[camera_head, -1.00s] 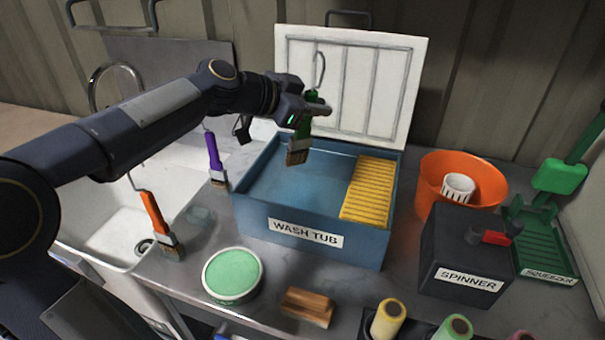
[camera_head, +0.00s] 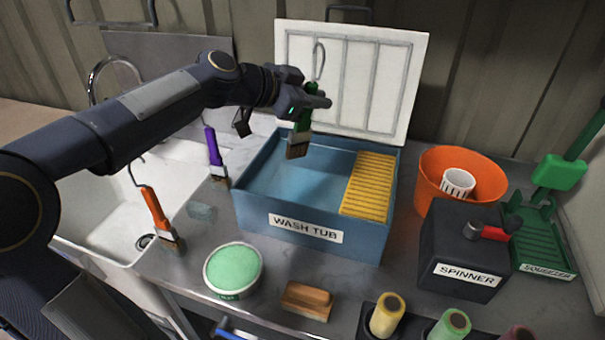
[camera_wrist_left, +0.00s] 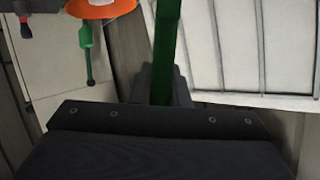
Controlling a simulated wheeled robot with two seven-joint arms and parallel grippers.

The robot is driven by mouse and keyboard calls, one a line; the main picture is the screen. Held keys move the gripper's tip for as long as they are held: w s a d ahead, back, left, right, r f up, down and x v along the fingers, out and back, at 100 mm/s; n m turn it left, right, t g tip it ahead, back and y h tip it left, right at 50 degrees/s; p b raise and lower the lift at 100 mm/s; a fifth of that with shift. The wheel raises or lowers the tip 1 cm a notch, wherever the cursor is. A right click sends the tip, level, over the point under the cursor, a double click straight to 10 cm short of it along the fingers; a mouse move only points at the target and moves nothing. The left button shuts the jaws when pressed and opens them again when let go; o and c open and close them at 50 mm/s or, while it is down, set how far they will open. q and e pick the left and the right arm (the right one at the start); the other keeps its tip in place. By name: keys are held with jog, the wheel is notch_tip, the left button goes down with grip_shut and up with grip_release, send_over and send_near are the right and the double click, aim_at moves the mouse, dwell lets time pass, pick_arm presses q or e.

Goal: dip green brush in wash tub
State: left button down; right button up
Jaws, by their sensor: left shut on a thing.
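The green brush (camera_head: 300,136) hangs bristles-down from my left gripper (camera_head: 312,100), which is shut on its green handle. The handle also shows in the left wrist view (camera_wrist_left: 165,50). The bristles appear over the wash tub (camera_head: 315,229), a blue open box with a label on its front. I cannot tell exactly how high they are, but they look clear of the liquid (camera_head: 290,182). A yellow ribbed grid (camera_head: 368,187) covers the tub's right part. My right gripper is not in view.
A white lid panel (camera_head: 350,80) stands behind the tub. An orange bucket (camera_head: 430,180), black spinner (camera_head: 462,245) and green squeezer (camera_head: 540,240) are right. A green-topped tub (camera_head: 233,268) and wooden block (camera_head: 307,301) sit in front.

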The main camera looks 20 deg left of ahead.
aim_at(316, 79)
pick_arm(q)
jog(key=shift+r, duration=0.1)
notch_tip(316, 79, up, 4)
jog(key=shift+f+p, duration=0.1)
jog(key=shift+p, duration=1)
